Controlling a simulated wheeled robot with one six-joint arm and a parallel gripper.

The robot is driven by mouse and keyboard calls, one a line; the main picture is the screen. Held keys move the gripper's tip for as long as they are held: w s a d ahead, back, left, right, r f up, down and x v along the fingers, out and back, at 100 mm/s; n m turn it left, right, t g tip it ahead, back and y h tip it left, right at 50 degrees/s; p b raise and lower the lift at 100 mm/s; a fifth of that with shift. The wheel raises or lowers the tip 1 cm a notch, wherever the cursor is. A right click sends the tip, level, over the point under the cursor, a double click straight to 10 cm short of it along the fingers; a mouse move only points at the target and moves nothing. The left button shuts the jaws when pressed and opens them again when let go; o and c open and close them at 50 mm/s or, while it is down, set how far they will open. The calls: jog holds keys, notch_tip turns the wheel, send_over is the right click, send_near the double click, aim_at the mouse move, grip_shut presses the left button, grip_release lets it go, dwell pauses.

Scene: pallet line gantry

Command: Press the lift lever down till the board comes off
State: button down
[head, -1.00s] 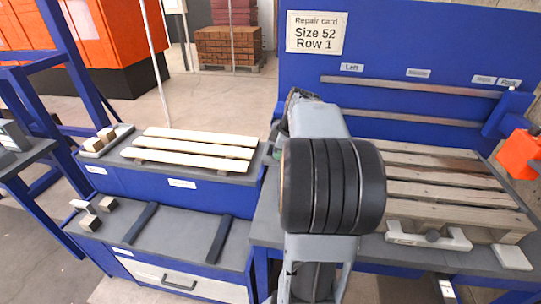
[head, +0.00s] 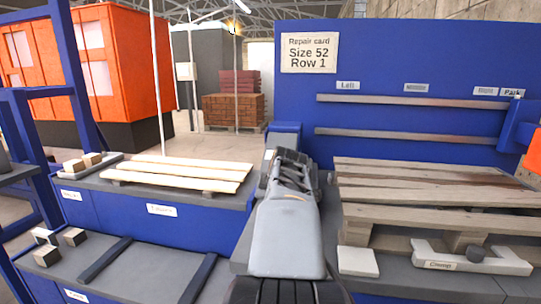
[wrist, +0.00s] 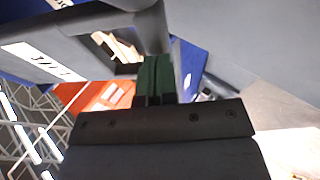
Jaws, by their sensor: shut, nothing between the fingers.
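A pallet with weathered grey boards (head: 420,196) lies on the bench at the right; its boards are all still on the blocks. A pale clamp piece (head: 440,262) lies at its front edge. My gripper's dark green fingers (wrist: 155,80) are together and empty in the wrist view. In the head view my arm reaches forward left of the pallet and hides the fingertips. A grey bar (wrist: 150,20) crosses close above the fingers in the wrist view; I cannot tell whether they touch it. I cannot make out the lift lever for certain.
A light slatted pallet (head: 180,171) lies on the left bench, with small wooden blocks (head: 73,237) nearby. A repair card (head: 309,53) reading Size 52, Row 1 hangs on the blue back panel (head: 420,60). An orange object (head: 535,150) shows at the right edge.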

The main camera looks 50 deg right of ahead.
jog(key=shift+w+d+f+b, duration=0.1)
jog(key=shift+d+f+b, duration=0.1)
jog(key=shift+f+b, duration=0.35)
jog(key=shift+r+h, duration=0.1)
jog(key=shift+h, duration=0.2)
jog(key=shift+r, duration=0.1)
dwell(2.9)
jog(key=shift+a+r, duration=0.2)
jog(key=shift+r, duration=0.1)
jog(key=p+v, duration=0.3)
jog(key=v, duration=1)
jog(key=shift+w+p, duration=0.2)
jog(key=shift+p, duration=0.1)
jog(key=shift+a+r, duration=0.15)
